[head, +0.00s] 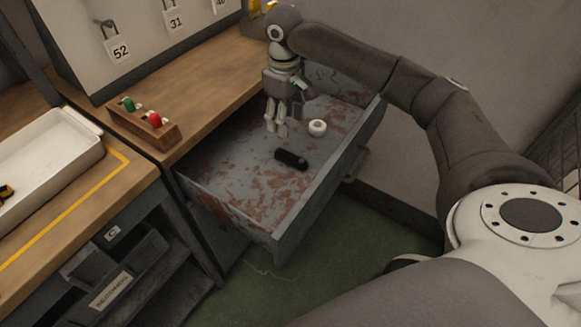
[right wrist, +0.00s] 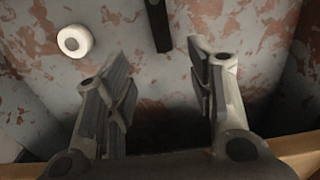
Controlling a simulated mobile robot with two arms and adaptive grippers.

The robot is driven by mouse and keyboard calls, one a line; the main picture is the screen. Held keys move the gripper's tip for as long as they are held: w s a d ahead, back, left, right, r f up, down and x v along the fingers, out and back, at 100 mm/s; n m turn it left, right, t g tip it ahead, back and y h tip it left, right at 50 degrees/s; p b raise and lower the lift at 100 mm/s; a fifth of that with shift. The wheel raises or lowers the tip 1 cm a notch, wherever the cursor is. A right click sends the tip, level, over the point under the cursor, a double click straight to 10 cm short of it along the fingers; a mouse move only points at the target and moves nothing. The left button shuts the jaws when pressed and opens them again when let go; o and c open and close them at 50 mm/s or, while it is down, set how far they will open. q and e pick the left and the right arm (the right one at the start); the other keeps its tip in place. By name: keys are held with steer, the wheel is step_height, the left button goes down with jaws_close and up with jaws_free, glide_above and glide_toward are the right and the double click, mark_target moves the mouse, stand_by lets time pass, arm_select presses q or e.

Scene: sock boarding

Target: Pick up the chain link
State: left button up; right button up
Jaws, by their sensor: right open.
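A dark, short, elongated piece (head: 291,159) lies in the open drawer; it may be the chain link, but its shape is too small to be sure. In the right wrist view the dark piece (right wrist: 158,24) shows at the top, beyond and between the fingers. My right gripper (head: 277,130) points down over the drawer, left of and behind the dark piece, apart from it. In the right wrist view its fingers (right wrist: 155,75) are spread, with nothing between them. My left gripper is not in view.
A white ring-like roll (head: 317,127) lies in the drawer (head: 315,207), which has rust-stained grey metal. A wooden block with green and red pieces (head: 143,125) stands on the bench. A white tray (head: 75,155) is at the left.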

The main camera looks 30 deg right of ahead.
steer(key=f, duration=0.2)
steer(key=b, duration=0.2)
glide_above(287, 155)
steer(key=f, duration=0.4)
steer(key=shift+w+f, duration=0.35)
steer(key=shift+s+f+b, duration=0.25)
steer(key=shift+f+b, duration=0.05)
steer(key=shift+f, duration=0.85)
steer(key=shift+s+f+b, duration=0.2)
steer(key=shift+f+b, duration=0.05)
steer(key=shift+f, duration=1.3)
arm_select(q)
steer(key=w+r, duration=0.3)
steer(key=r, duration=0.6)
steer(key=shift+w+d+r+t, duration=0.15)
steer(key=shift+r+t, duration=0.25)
arm_select(e)
steer(key=shift+c, duration=0.3)
steer(key=shift+r, duration=0.1)
jaws_close()
